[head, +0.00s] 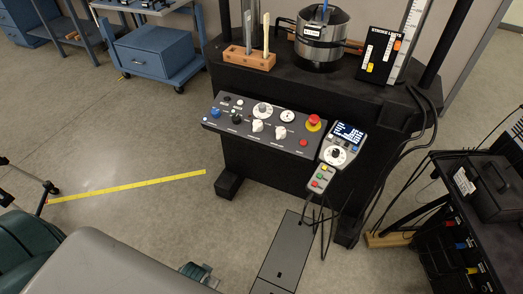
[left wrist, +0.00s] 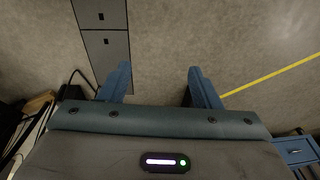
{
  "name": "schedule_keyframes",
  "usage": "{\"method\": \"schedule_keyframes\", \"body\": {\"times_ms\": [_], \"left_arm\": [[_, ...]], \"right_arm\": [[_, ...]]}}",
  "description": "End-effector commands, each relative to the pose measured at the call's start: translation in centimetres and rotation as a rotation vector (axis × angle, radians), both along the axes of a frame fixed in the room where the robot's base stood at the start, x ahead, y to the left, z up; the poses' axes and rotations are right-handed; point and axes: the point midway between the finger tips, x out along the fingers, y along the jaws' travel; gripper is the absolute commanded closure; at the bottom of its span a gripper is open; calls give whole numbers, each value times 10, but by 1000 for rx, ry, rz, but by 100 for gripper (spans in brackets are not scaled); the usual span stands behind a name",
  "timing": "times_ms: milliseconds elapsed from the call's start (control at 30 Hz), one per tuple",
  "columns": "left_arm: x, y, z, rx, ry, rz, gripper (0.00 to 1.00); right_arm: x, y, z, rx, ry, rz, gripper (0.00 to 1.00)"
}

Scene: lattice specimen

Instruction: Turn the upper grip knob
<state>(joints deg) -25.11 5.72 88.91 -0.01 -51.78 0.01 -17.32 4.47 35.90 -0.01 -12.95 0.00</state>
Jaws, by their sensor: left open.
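The black control panel (head: 264,124) on the front of the test frame carries several knobs. Two white pointer knobs sit side by side, a left one (head: 257,126) and a right one (head: 281,131). A round knob (head: 263,109) and a white dial (head: 287,116) are above them. The labels are too small to read, so I cannot tell which is the upper grip knob. My left gripper (left wrist: 158,73) shows in the left wrist view, its two blue fingers wide apart over the floor, with nothing between them. It is well away from the panel. My right gripper is not in view.
A pendant (head: 335,155) with a screen and dial hangs at the panel's right end, near the red stop button (head: 314,123). Cables trail down beside it. A black cart (head: 470,230) stands at right. A yellow tape (head: 140,185) crosses open floor at left.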

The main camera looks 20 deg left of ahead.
Motion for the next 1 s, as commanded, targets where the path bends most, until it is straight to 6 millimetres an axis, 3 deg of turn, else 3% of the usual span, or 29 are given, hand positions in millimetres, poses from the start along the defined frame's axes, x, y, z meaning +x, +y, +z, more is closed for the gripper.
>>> {"method": "schedule_keyframes", "body": {"times_ms": [100, 433, 533, 700, 867, 1000], "left_arm": [[21, -5, 50, 1, -29, -5, 43], [58, -17, 158, -1, -80, 1, 43], [80, -21, 192, -5, -104, 15, 43], [116, -25, 217, -15, -121, 44, 43], [157, -27, 231, -26, -137, 71, 43], [205, -31, 244, -40, -150, 100, 43]], "right_arm": [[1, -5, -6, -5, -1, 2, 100], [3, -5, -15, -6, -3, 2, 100], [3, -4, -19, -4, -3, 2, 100], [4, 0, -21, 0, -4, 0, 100], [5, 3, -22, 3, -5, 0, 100], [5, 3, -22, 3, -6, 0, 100]]}}
